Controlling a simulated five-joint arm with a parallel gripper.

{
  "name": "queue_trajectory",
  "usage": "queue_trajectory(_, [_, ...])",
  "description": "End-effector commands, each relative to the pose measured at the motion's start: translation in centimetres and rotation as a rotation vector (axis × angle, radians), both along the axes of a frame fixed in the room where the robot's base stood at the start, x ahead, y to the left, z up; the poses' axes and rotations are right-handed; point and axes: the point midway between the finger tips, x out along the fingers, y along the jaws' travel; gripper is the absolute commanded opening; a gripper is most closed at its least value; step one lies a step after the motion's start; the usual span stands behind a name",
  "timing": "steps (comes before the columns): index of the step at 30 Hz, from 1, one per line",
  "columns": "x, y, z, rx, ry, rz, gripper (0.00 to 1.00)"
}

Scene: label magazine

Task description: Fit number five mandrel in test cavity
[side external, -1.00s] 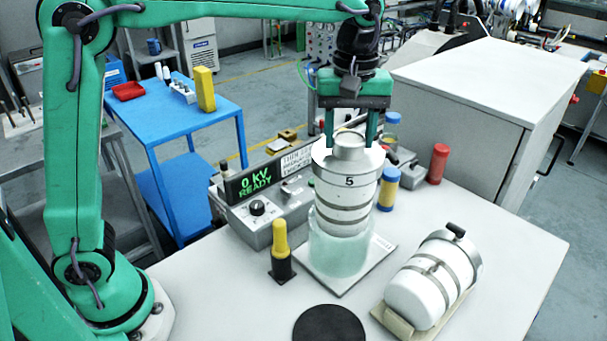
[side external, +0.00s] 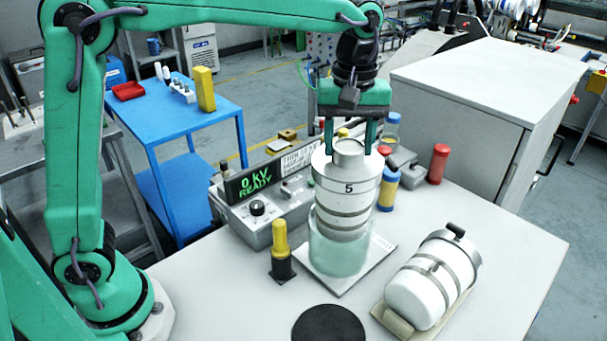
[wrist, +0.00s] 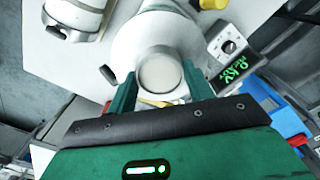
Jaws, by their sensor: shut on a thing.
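The number five mandrel (side external: 345,190) is a white cylinder with metal bands, a "5" near its top and a round knob. It stands upright, its lower end inside the clear greenish test cavity (side external: 338,253) on a white square plate. Its upper part stands above the cavity rim. My gripper (side external: 349,143) is shut on the knob from above, one finger on each side. In the wrist view the knob (wrist: 160,74) sits between the fingers, with the mandrel's white shoulder beyond it. The mandrel's bottom shows only dimly through the cavity wall.
A second white banded cylinder (side external: 432,281) lies on a cradle at the right. A black disc (side external: 328,324) lies in front. A yellow-and-black post (side external: 281,251) and the control box (side external: 262,207) reading "0 kV READY" stand left. Blue-yellow and red (side external: 438,164) cylinders stand behind right.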

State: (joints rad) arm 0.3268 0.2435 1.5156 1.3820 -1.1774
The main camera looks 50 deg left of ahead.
Motion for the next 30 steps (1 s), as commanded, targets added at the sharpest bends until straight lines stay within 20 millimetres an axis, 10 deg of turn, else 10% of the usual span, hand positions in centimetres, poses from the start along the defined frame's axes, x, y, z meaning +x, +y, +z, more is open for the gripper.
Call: queue_trajectory(30, [0.0, 0.0, -1.5, -0.001, -0.003, 0.000, 0.00])
